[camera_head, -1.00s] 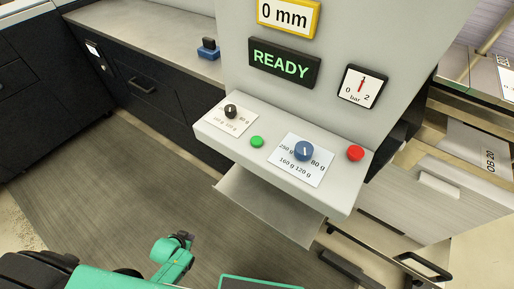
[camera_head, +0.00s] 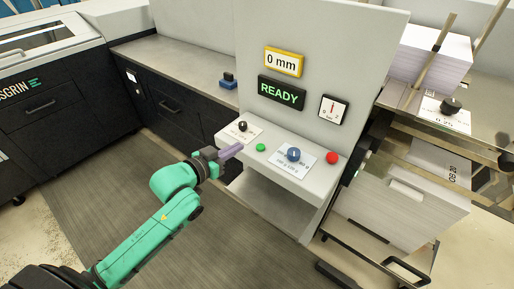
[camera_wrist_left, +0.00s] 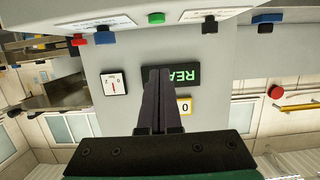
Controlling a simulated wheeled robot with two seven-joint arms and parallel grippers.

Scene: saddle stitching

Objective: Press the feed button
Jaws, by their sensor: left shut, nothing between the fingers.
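The control panel (camera_head: 268,172) is a light grey ledge on the machine front. A green button (camera_head: 261,147) sits on it between a black knob (camera_head: 242,126) and a blue knob (camera_head: 293,154); a red button (camera_head: 331,158) is at its right end. Which button is the feed button is not labelled legibly. My left gripper (camera_head: 231,151) is shut and empty, at the front left edge of the panel, left of the green button and apart from it. In the left wrist view, the shut fingers (camera_wrist_left: 159,100) point toward the READY display, and the green button (camera_wrist_left: 156,18) shows at the top. My right gripper is not in view.
Above the panel are a yellow-framed "0 mm" display (camera_head: 284,62), a green READY display (camera_head: 281,92) and a pressure gauge (camera_head: 333,109). A grey counter (camera_head: 180,62) with a blue-based black switch (camera_head: 229,80) lies left. Paper stacks (camera_head: 433,55) stand right.

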